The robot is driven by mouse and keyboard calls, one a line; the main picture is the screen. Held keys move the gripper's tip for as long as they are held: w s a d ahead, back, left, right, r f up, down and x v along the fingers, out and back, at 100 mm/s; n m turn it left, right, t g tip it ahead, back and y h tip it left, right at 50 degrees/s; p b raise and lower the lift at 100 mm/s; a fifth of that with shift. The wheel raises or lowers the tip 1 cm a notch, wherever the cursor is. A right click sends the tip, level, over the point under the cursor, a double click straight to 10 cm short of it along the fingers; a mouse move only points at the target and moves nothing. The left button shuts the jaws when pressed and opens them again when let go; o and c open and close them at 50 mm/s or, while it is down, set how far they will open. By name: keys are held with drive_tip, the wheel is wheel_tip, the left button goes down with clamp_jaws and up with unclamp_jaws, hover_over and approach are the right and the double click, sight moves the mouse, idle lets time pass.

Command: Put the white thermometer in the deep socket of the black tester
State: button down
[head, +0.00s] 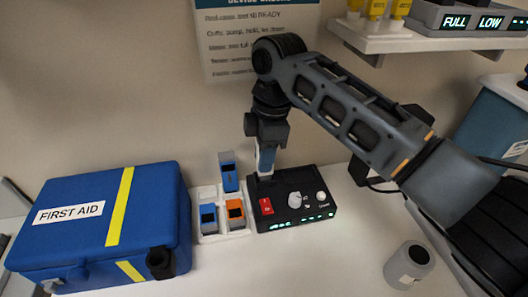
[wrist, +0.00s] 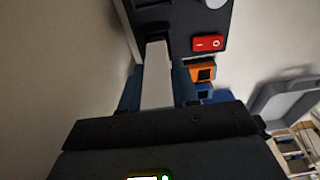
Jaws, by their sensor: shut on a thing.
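The black tester (head: 318,211) stands on the counter with a red switch, a pale knob and green lights on its top. It also shows at the top of the wrist view (wrist: 181,13). My gripper (head: 267,163) points down over its back left corner. It is shut on the white thermometer (wrist: 157,78), which lies between its two blue fingers. The thermometer's far end meets a dark opening in the tester in the wrist view. How far its tip is inside is hidden, and I cannot tell the socket's depth.
A white holder (head: 208,240) with blue and orange devices stands just left of the tester. Further left is a blue first aid box (head: 147,213). A grey jar (head: 409,266) stands at the front right. A wall shelf (head: 400,40) hangs at upper right.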

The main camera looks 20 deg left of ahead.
drive_tip(key=shift+f, duration=0.55)
drive_tip(key=c, duration=0.8)
unclamp_jaws()
drive_tip(key=shift+w+d+r+b, duration=0.15)
drive_tip(key=shift+r+b, duration=0.1)
drive_tip(key=shift+r, duration=1.05)
drive_tip(key=shift+d+r+b, duration=0.1)
drive_tip(key=shift+r+b, duration=0.15)
drive_tip(key=shift+r, duration=1.05)
drive_tip(key=shift+w+d+r+b, duration=0.15)
drive_tip(key=shift+r+b, duration=0.1)
drive_tip(key=shift+r, duration=1.05)
